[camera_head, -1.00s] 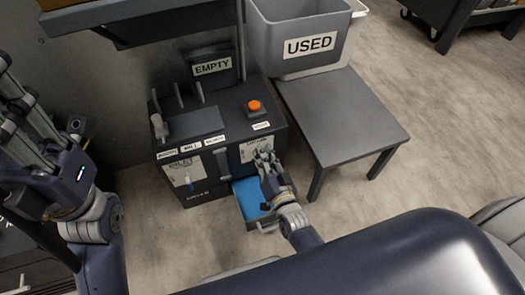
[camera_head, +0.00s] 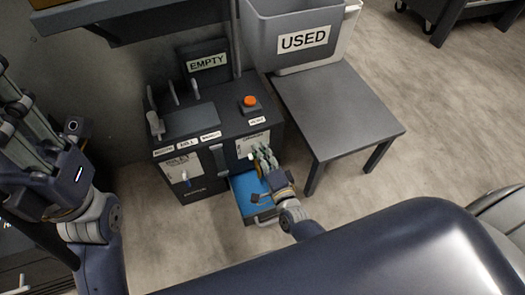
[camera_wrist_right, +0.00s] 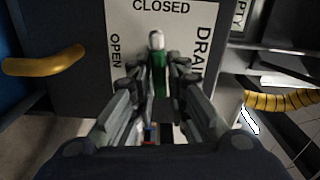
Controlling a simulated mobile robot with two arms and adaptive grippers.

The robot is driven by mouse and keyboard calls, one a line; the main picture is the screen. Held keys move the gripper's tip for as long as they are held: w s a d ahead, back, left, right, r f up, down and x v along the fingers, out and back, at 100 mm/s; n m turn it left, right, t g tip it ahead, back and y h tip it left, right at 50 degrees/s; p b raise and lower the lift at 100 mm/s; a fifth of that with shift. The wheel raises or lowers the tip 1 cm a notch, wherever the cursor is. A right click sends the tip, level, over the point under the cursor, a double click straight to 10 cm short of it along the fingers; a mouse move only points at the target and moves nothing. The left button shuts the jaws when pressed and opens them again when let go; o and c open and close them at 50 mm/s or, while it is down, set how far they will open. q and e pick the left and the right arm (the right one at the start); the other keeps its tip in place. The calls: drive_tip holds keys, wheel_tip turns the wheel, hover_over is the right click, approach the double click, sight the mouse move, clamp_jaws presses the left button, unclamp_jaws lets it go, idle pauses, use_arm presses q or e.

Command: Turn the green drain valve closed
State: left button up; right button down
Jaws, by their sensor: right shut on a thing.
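The green drain valve handle (camera_wrist_right: 158,75) shows in the right wrist view, between the fingers of my right gripper (camera_wrist_right: 155,88). The gripper is shut on it. The handle lies upright in that view, its pale tip just under the word CLOSED on the white drain label (camera_wrist_right: 190,20); OPEN is at the left. In the head view my right gripper (camera_head: 264,160) is at the front of the dark machine (camera_head: 205,150) and hides the handle. My left gripper (camera_head: 22,125) is at the left edge, away from the machine, partly cut off; its opening is unclear.
A blue drawer or tray (camera_head: 243,189) sticks out low under my right gripper. A grey table (camera_head: 335,108) with a grey bin marked USED (camera_head: 300,62) stands right of the machine. An orange button (camera_head: 249,101) is on top.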

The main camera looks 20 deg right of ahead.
drive_tip(key=shift+f+m, duration=0.1)
drive_tip(key=shift+m, duration=0.5)
drive_tip(key=c, duration=1.7)
unclamp_jaws()
